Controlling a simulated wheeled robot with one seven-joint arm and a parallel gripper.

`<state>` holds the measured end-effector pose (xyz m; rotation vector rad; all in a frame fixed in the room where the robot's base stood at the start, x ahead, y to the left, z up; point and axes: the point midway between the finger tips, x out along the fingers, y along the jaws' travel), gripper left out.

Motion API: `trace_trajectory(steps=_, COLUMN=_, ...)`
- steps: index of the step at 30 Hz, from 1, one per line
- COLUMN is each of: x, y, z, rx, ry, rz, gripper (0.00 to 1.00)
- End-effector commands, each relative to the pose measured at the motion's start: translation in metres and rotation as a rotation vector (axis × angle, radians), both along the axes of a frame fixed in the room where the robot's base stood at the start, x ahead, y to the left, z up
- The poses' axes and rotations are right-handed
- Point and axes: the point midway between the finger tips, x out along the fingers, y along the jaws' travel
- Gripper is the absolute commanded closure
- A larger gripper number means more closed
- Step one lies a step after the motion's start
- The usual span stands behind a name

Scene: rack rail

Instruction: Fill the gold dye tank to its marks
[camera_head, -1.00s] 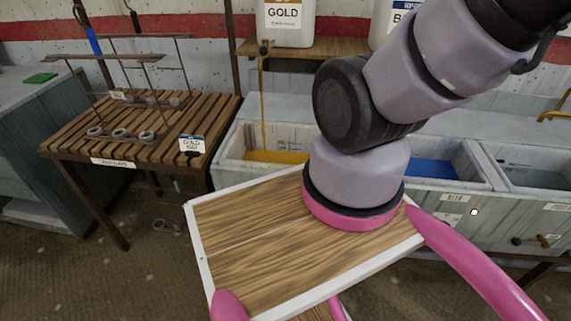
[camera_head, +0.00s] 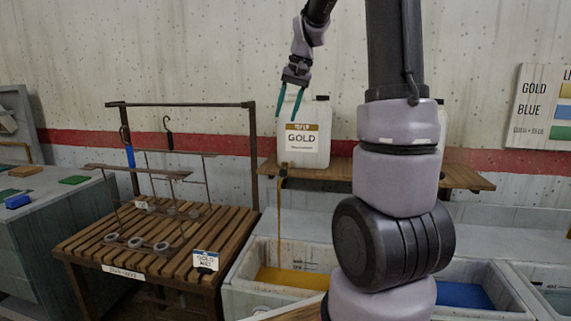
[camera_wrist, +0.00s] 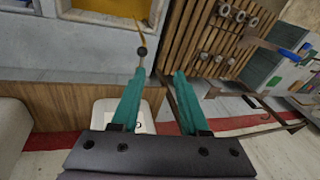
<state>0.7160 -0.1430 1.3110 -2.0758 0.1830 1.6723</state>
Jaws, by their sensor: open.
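The gold dye tank (camera_head: 262,248) stands below the shelf, with gold liquid (camera_head: 293,278) in it. Small marks show on its inner back wall, too fine to read. The white GOLD jug (camera_head: 310,120) stands on the shelf. Its tap (camera_head: 284,168) is running: a thin gold stream (camera_head: 280,215) falls into the tank. The tap (camera_wrist: 142,52) and stream (camera_wrist: 140,28) also show in the wrist view. My gripper (camera_head: 287,115) is open and empty at the jug's upper left, above the tap.
A blue tank (camera_head: 465,294) lies to the right, partly behind my arm. The shelf (camera_head: 465,178) runs behind my arm. A colour chart (camera_head: 545,105) hangs on the right wall.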

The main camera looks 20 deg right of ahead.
Motion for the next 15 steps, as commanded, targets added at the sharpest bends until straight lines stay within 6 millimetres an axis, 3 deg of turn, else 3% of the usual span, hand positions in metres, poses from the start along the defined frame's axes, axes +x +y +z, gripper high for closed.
trace_trajectory(steps=1, x=0.021, y=-0.011, z=-0.016, rx=-0.001, ry=0.036, rz=-0.005, gripper=0.55)
trace_trajectory(steps=6, x=0.07, y=-0.039, z=-0.059, rx=-0.004, ry=0.116, rz=-0.007, gripper=0.55)
trace_trajectory(steps=10, x=0.09, y=-0.052, z=-0.082, rx=-0.006, ry=0.155, rz=-0.007, gripper=0.55)
trace_trajectory(steps=15, x=0.098, y=-0.057, z=-0.096, rx=-0.007, ry=0.172, rz=-0.004, gripper=0.55)
